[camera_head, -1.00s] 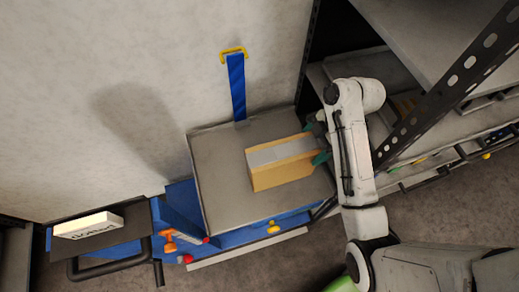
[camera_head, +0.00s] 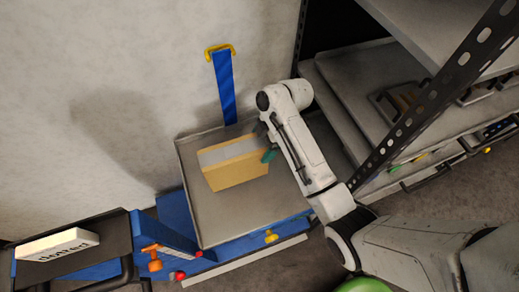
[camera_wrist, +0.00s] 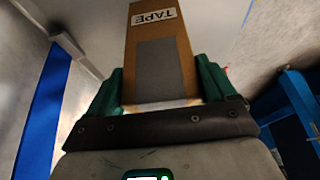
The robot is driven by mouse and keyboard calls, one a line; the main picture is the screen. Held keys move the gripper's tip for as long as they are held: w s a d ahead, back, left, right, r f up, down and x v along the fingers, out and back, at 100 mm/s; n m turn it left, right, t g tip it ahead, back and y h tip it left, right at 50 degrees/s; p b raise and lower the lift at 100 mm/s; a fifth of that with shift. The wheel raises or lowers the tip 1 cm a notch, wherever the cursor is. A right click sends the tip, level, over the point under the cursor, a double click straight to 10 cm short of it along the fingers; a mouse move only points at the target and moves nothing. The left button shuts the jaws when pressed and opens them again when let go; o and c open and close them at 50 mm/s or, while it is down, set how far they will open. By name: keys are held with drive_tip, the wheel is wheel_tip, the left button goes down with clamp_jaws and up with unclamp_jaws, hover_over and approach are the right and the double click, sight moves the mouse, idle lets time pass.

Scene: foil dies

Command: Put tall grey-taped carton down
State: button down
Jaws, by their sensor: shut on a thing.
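The tall grey-taped carton (camera_head: 238,174) is a tan box with a wide grey tape strip along its top. It lies over the grey top of the blue stand (camera_head: 200,228); I cannot tell whether it touches that surface. My gripper (camera_head: 264,143) comes from the right and is shut on the carton's right end. In the wrist view, the carton (camera_wrist: 158,50) sits between the green fingers of my gripper (camera_wrist: 160,88), with a white "TAPE" label and a grey patch showing.
A dark cart (camera_head: 110,232) with a white lettered box (camera_head: 57,244) stands at the lower left. A blue post (camera_head: 224,88) with a yellow bracket rises behind the stand. Metal shelving (camera_head: 370,105) stands close on the right. Bare grey surface lies in front of the carton.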

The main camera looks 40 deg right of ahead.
drive_tip(key=shift+w+a+f, duration=0.2)
drive_tip(key=shift+w+f, duration=0.15)
drive_tip(key=shift+f, duration=1.65)
unclamp_jaws()
drive_tip(key=v, duration=1.2)
drive_tip(key=s+a+f+m+h, duration=0.1)
drive_tip(key=s+a+f+m, duration=0.25)
drive_tip(key=s, duration=0.35)
drive_tip(key=s+a+f+m+h, duration=0.1)
drive_tip(key=s+a+f+m, duration=0.1)
drive_tip(key=s+m, duration=0.35)
drive_tip(key=s+d+r+m+h, duration=0.1)
drive_tip(key=s+r+m+h, duration=0.1)
drive_tip(key=s+m, duration=0.4)
drive_tip(key=s, duration=0.5)
drive_tip(key=shift+d+h, duration=0.2)
drive_tip(key=shift+h, duration=0.1)
